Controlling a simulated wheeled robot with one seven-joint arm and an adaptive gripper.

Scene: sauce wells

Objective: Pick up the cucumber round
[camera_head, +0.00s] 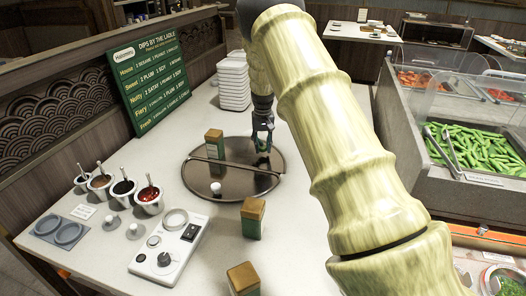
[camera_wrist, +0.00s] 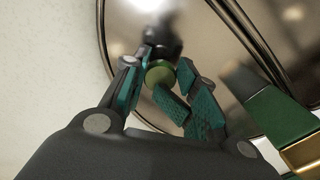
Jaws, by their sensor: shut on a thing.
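The cucumber round (camera_wrist: 160,74) is a small green disc between my fingertips in the wrist view. My gripper (camera_wrist: 158,80) is shut on it, with teal finger pads on either side. In the head view my gripper (camera_head: 263,143) points down over the right part of the round dark metal tray (camera_head: 235,187). The cucumber round is too small and covered to make out clearly there. The shiny tray surface (camera_wrist: 205,30) lies behind the fingers in the wrist view. I cannot tell whether the round touches it.
More such boxes (camera_head: 252,218) stand nearer. Sauce cups (camera_head: 149,201) and a control panel (camera_head: 168,243) are at left. White stacked dishes (camera_head: 234,85) stand behind.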

